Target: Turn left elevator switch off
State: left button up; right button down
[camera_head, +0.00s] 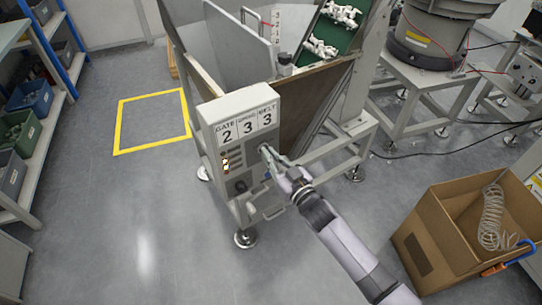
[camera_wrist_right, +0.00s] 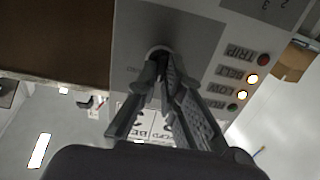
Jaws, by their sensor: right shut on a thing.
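A grey control box (camera_head: 205,113) stands on the front of the hopper machine, with panels reading GATE 2, a middle label too small to read, and BELT 3. My right gripper (camera_head: 272,158) reaches its front face near the right edge. In the right wrist view my right gripper (camera_wrist_right: 163,72) is shut on a round switch knob (camera_wrist_right: 159,51) on the grey panel. The fingers hide most of the knob, so its setting cannot be told. Beside it are indicator lamps: the BELT lamp (camera_wrist_right: 252,78) and LOW lamp (camera_wrist_right: 242,95) glow. My left gripper is not in view.
A green belt (camera_head: 329,30) carries white parts above the hopper. A cardboard box (camera_head: 436,240) with a coiled hose stands at the lower right. Shelves with bins (camera_head: 28,95) line the left. The floor (camera_head: 110,220) left of the box is clear.

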jog(key=shift+n, duration=0.4)
jog(key=shift+s+a+f+n, duration=0.1)
jog(key=shift+n, duration=1.9)
jog(key=shift+a+f+n, duration=0.1)
jog(key=shift+n, duration=1.9)
jog(key=shift+d, duration=0.1)
jog(key=c, duration=1.7)
grip_release()
jog(key=shift+r, duration=0.1)
jog(key=v, duration=1.2)
